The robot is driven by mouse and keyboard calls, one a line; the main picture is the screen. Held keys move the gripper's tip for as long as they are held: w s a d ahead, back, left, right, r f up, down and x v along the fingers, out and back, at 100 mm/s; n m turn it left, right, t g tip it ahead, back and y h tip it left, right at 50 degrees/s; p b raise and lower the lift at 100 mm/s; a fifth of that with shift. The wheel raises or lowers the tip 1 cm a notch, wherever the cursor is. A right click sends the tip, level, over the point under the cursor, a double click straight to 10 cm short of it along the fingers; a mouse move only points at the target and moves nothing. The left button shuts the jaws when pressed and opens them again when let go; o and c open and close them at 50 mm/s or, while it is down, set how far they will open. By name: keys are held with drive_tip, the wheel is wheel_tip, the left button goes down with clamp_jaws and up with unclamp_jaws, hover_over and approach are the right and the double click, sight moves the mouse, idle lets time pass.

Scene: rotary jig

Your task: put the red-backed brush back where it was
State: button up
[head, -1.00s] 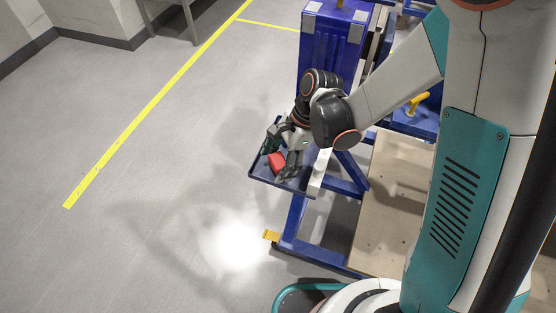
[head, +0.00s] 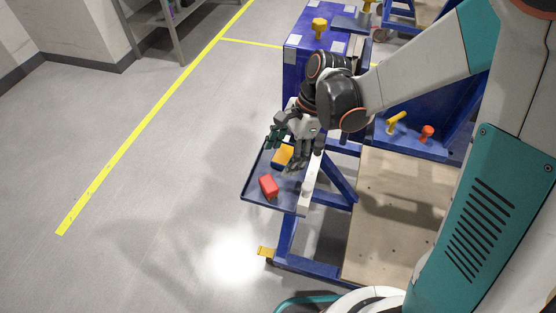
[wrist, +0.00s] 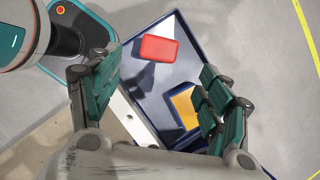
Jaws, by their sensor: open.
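The red-backed brush (head: 268,185) lies red side up on the blue tray (head: 284,201), near the tray's left front part in the head view. In the wrist view the red-backed brush (wrist: 159,49) is at the tray's upper end, apart from the fingers. My gripper (head: 287,148) is open and empty above the tray. In the wrist view my gripper's teal finger pads (wrist: 160,82) are spread wide, with the tray between and below them. The brush's underside is hidden.
A yellow-backed block or brush (head: 283,155) lies in the tray, partly behind my fingers. The tray joins a blue frame with a wooden board (head: 400,200). Yellow (head: 396,122) and orange (head: 426,133) knobs stand behind. The floor at left is clear.

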drive_tip(key=shift+d+r, duration=0.15)
drive_tip(key=shift+r, duration=0.15)
drive_tip(key=s+d+r+n+t+h, duration=0.2)
drive_tip(key=s+d+r+n+t, duration=0.2)
drive_tip(key=d+r+n, duration=0.2)
drive_tip(key=s+d+r+n+t+h, duration=0.2)
drive_tip(key=s+d+r+n+t, duration=0.3)
drive_tip(key=d+r, duration=0.4)
drive_tip(key=shift+s+d+r+n, duration=0.15)
drive_tip(key=shift+s+d+n, duration=0.15)
drive_tip(key=shift+d+n, duration=0.6)
